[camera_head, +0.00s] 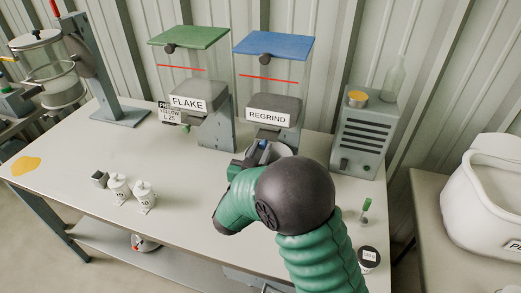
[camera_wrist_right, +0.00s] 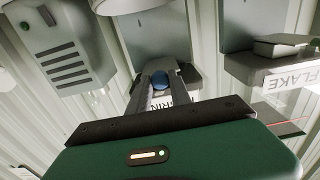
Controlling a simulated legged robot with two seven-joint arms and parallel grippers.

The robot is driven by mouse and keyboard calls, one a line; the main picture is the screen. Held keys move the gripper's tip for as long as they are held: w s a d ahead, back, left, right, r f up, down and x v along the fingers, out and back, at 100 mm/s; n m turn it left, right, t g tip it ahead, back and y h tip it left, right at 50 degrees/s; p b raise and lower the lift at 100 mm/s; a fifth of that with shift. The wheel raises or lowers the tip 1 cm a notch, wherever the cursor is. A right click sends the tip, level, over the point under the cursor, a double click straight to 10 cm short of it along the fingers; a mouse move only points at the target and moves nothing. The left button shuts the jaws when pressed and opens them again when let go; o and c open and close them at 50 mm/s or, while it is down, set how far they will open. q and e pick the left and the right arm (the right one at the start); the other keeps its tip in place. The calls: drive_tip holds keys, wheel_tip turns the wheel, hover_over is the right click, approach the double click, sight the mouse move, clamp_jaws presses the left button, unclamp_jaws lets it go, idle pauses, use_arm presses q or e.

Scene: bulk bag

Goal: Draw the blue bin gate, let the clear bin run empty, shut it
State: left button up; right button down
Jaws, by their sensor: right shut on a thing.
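The clear bin with the blue lid (camera_head: 273,46) stands at the back of the bench, with a red line across its clear wall and a grey base labelled REGRIND (camera_head: 267,116). I see no material through its clear wall. My right gripper (camera_head: 262,152) is at the front of this base, below the label. The right wrist view shows its fingers (camera_wrist_right: 160,88) shut on the blue gate knob (camera_wrist_right: 160,80), with the label partly hidden behind them. My arm hides much of the area under the bin. My left gripper is out of view.
A similar bin with a green lid (camera_head: 190,36), labelled FLAKE, stands left. A grey vented machine (camera_head: 365,135) stands right. A pale round container (camera_head: 280,150) shows partly behind my right gripper.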

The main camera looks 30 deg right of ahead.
drive_tip(key=shift+r, duration=0.1)
drive_tip(key=v, duration=0.5)
drive_tip(key=shift+s+a+p, duration=0.2)
drive_tip(key=shift+a+p, duration=0.05)
drive_tip(key=shift+p, duration=0.05)
